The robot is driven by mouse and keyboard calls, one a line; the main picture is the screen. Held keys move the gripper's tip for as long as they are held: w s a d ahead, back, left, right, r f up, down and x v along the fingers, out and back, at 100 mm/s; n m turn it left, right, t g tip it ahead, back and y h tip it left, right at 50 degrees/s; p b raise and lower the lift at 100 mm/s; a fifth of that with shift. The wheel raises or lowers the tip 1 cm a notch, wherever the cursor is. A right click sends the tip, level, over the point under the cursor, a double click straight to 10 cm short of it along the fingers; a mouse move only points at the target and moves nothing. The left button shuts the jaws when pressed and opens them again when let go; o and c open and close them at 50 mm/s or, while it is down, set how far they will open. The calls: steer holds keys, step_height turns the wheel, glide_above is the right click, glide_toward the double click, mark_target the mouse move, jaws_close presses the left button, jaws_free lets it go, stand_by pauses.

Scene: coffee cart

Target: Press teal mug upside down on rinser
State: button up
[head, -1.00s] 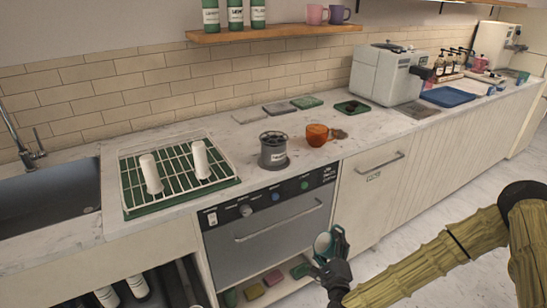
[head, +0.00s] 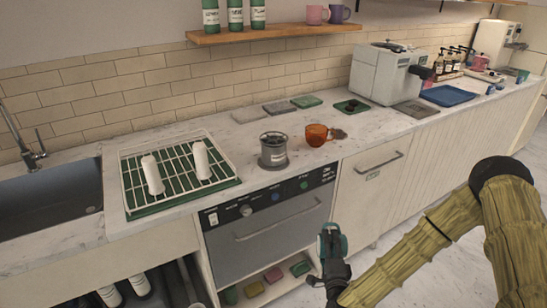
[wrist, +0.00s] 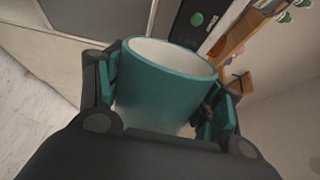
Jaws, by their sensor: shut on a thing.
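The teal mug (wrist: 160,88) is between the fingers of my gripper (wrist: 165,105) in the wrist view. Its white inside shows through the open rim, which faces away from my wrist. In the head view my gripper (head: 333,246) is in front of the cabinet, below counter height, and the mug is largely hidden by the fingers. A grey round canister (head: 272,158) with a dark recessed top and a label stands near the counter's front edge; it may be the rinser, but I cannot read the label. My gripper is apart from it, lower and to the right.
An orange cup (head: 316,135) stands right of the canister. A wire rack (head: 135,190) with two white upright things is at left, beside the sink (head: 45,195). An appliance front (head: 270,230) and a drawer (head: 365,190) lie below the counter. A grey machine (head: 380,75) stands at right.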

steer(key=shift+n, duration=0.4)
steer(key=n+p, duration=0.1)
steer(key=n, duration=0.3)
steer(key=shift+r+n, duration=0.15)
steer(key=shift+n, duration=0.65)
steer(key=n+p, duration=0.1)
steer(key=n, duration=0.2)
steer(key=shift+a+n, duration=0.1)
steer(key=shift+n, duration=0.3)
steer(key=shift+n+p, duration=0.3)
steer(key=shift+n, duration=0.8)
